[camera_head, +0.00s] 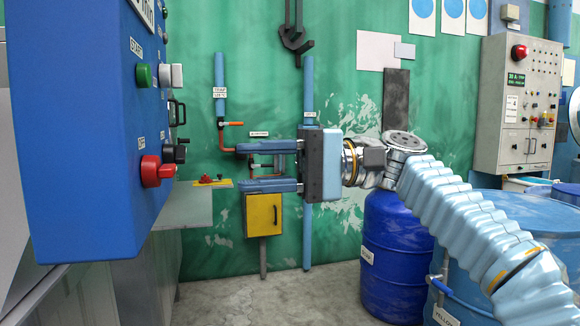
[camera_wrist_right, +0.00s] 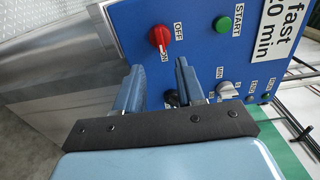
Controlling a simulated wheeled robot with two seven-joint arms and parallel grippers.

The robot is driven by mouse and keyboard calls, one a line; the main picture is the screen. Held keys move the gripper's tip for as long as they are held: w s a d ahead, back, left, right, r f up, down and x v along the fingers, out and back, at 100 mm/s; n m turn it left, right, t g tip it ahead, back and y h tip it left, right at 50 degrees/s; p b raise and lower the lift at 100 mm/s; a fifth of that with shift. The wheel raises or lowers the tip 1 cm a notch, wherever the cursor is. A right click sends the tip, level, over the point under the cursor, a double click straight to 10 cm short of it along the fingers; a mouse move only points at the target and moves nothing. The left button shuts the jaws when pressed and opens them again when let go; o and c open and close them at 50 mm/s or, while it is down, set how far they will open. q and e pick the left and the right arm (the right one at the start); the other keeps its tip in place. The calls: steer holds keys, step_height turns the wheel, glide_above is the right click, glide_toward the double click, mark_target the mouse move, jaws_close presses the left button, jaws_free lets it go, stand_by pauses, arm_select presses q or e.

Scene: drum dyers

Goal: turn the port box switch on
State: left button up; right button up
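A blue control box (camera_head: 80,130) fills the left of the head view. A red rotary switch (camera_head: 157,171) sticks out from its face. In the right wrist view this red switch (camera_wrist_right: 160,38) sits between OFF and ON labels; I cannot tell its setting surely. My right gripper (camera_head: 240,167) is open and empty, its fingers pointing at the box face, with a clear gap to the red switch. In the right wrist view the gripper's fingertips (camera_wrist_right: 158,74) appear just below the switch. My left gripper is not in view.
A green START button (camera_head: 144,75), a grey knob (camera_head: 172,75) and a black knob (camera_head: 174,153) are on the same box. A yellow wall box (camera_head: 263,214) is behind my gripper. A blue drum (camera_head: 393,255) stands right of it.

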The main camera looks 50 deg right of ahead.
steer(key=v, duration=0.5)
stand_by(0.5)
